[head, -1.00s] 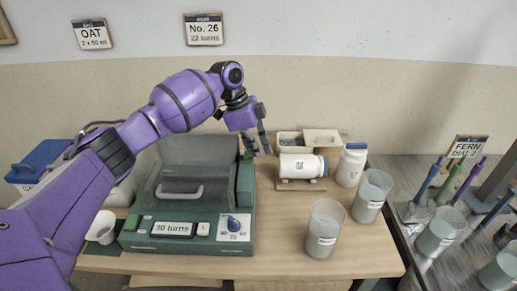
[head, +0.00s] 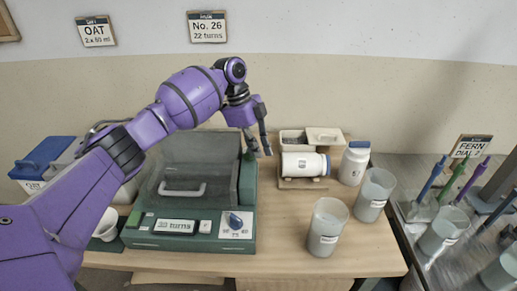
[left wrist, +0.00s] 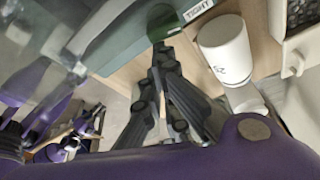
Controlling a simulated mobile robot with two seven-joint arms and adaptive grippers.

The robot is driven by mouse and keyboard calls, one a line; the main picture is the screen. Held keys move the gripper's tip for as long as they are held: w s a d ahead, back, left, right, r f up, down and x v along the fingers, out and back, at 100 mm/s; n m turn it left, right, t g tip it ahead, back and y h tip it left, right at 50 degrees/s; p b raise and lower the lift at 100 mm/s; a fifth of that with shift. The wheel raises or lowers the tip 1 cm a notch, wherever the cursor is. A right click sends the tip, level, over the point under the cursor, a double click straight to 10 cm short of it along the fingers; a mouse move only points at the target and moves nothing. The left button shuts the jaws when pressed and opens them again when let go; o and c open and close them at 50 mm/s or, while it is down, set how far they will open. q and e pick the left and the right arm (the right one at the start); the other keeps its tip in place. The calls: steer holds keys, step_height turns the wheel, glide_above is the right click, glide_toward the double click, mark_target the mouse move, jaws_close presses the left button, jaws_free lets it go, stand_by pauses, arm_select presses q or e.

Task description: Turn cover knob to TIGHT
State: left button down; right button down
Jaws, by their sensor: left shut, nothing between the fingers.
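The green machine (head: 190,243) stands at the left of the table with its grey see-through cover (head: 190,165) down. The cover knob, a dark green round part, shows at the machine's right back side (head: 248,157) and in the left wrist view (left wrist: 160,18). A label reading TIGHT (left wrist: 197,10) is beside it there. My left gripper (head: 262,148) is shut and empty, pointing down just right of the knob. In the left wrist view its fingertips (left wrist: 158,76) lie close to the knob; I cannot tell whether they touch. The knob's marking is not readable. My right gripper is out of view.
A white jar lies on a cradle (head: 302,165), with another white jar (head: 354,162) upright nearby. Two translucent buckets (head: 326,228) (head: 374,195) stand at the right. A blue-lidded box (head: 40,160) is at far left. The table's front middle is clear.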

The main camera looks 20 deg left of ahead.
arm_select(q)
steer(key=shift+s+a+p, duration=0.3)
steer(key=shift+s, duration=0.15)
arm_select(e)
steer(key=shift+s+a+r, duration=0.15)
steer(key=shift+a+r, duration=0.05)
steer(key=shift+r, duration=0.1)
arm_select(q)
steer(key=shift+s+a, duration=0.15)
steer(key=shift+s, duration=0.05)
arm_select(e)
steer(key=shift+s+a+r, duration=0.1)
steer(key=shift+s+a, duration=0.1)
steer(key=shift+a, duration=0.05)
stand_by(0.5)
